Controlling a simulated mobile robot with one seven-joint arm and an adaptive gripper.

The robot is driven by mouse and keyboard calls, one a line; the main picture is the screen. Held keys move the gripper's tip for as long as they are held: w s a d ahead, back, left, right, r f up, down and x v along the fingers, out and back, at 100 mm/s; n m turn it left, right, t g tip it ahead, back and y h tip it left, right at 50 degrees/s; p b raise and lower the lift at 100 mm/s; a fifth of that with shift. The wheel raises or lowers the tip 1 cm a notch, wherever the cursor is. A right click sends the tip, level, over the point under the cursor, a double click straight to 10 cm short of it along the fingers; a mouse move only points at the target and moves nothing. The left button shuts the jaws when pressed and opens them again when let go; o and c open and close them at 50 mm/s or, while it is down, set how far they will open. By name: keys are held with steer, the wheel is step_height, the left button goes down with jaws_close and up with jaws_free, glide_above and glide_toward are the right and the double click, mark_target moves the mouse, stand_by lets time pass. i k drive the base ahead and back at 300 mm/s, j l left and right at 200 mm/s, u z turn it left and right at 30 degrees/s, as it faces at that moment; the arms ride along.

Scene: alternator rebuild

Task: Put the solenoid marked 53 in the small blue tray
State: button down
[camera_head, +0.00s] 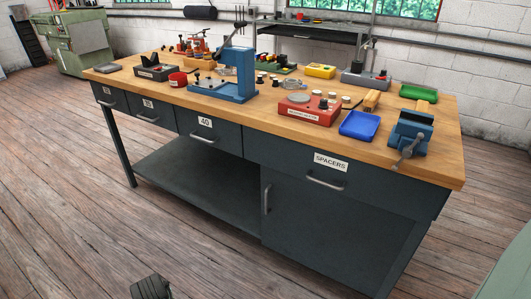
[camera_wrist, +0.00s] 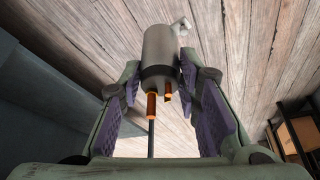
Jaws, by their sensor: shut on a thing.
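My gripper (camera_wrist: 160,70) shows in the wrist view, its purple-padded fingers closed on a grey cylindrical solenoid (camera_wrist: 162,46). The solenoid has a dark end band, two copper-coloured terminals and a thin rod towards the camera, and a pale bracket at its far end. No number can be read on it. The wrist view shows floorboards behind it, not the bench top. The small blue tray (camera_head: 360,125) lies near the bench's front edge in the head view, and looks empty. The held solenoid cannot be made out in the head view.
The wooden bench (camera_head: 285,133) has drawers below. A blue vise (camera_head: 410,131) stands right of the tray, a red box (camera_head: 309,108) left of it. A wooden block (camera_head: 371,100) and a green tray (camera_head: 418,93) lie behind. A blue press (camera_head: 231,80) stands further left.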

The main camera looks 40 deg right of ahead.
mark_target(360, 126)
steer(key=z, duration=1.3)
